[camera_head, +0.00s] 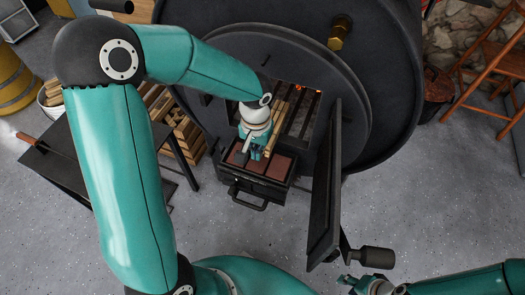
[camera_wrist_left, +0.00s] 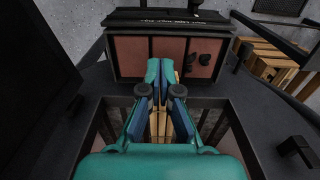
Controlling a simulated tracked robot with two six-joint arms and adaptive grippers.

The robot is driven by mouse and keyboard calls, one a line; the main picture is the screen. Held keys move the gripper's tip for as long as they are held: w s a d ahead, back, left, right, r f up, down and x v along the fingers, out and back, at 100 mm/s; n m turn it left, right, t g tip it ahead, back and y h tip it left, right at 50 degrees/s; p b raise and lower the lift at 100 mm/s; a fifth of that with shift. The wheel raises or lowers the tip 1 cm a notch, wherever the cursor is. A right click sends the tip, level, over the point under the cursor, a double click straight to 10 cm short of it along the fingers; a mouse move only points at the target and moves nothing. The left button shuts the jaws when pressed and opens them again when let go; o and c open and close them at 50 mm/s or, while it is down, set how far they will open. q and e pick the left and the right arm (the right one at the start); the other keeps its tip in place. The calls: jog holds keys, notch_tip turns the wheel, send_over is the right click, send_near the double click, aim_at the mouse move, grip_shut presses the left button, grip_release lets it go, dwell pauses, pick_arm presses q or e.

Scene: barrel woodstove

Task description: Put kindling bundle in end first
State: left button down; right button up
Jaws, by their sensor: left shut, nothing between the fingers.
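The kindling bundle (camera_head: 283,117) is a set of pale sticks lying lengthwise through the stove's doorway in the head view, its far end inside over the dark grate (camera_head: 302,112). In the left wrist view the sticks (camera_wrist_left: 158,124) show beneath and between my fingers, partly hidden by them. My left gripper (camera_head: 256,153) is at the doorway, just left of the bundle's near end, pointing down; its fingers (camera_wrist_left: 160,75) are shut with nothing between them. My right gripper (camera_head: 350,284) is at the bottom edge, well away from the stove; its jaw state is unclear.
The black stove door (camera_head: 326,190) stands open to the right. A brick-lined ledge (camera_head: 262,168) with a handle (camera_head: 249,196) juts out below the doorway. Embers glow at the back of the firebox. Split wood (camera_head: 183,135) is stacked at the left, near a dark table (camera_head: 62,165).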

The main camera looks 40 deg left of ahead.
pick_arm(q)
jog(key=f, duration=0.2)
jog(key=w+f, duration=0.1)
jog(key=f, duration=0.2)
jog(key=w+a+f, duration=0.1)
jog(key=f, duration=0.1)
jog(key=shift+f+b, duration=0.15)
jog(key=shift+b, duration=0.25)
jog(key=shift+w+a, duration=0.15)
jog(key=shift+w, duration=0.6)
pick_arm(e)
jog(key=shift+s+d+f, duration=0.1)
jog(key=shift+f, duration=0.4)
